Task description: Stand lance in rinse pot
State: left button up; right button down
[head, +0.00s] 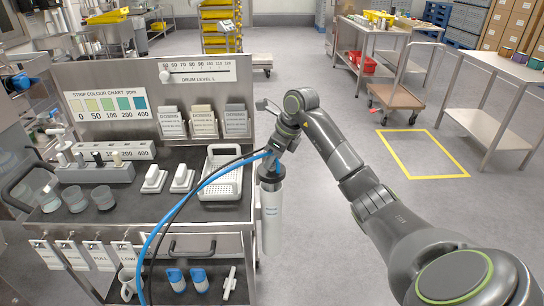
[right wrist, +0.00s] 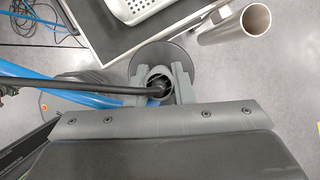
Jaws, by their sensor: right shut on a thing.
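The right gripper (head: 277,150) is at the right edge of the cart, pointing down, with its jaws (right wrist: 162,88) shut on the lance. The lance (head: 270,172) shows as a short dark body with a wide dark disc; its lower part is hidden. A black line enters its top in the right wrist view. My left gripper is out of view.
A blue hose (head: 193,192) and a black line arch from the lance across the cart front. A white basket (head: 221,190) stands on the cart top (head: 150,211) close to the gripper. Floor right of the pot is clear.

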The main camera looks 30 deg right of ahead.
aim_at(272, 169)
jog(key=shift+f+b, duration=1.4)
jog(key=shift+f, duration=0.6)
jog(key=shift+r, duration=0.1)
jog(key=c, duration=1.2)
grip_release()
jog(key=shift+o, duration=0.2)
jog(key=v, duration=1.7)
jog(key=shift+s+p, duration=0.2)
jog(key=shift+p, duration=0.15)
jog(key=shift+d+r, duration=0.1)
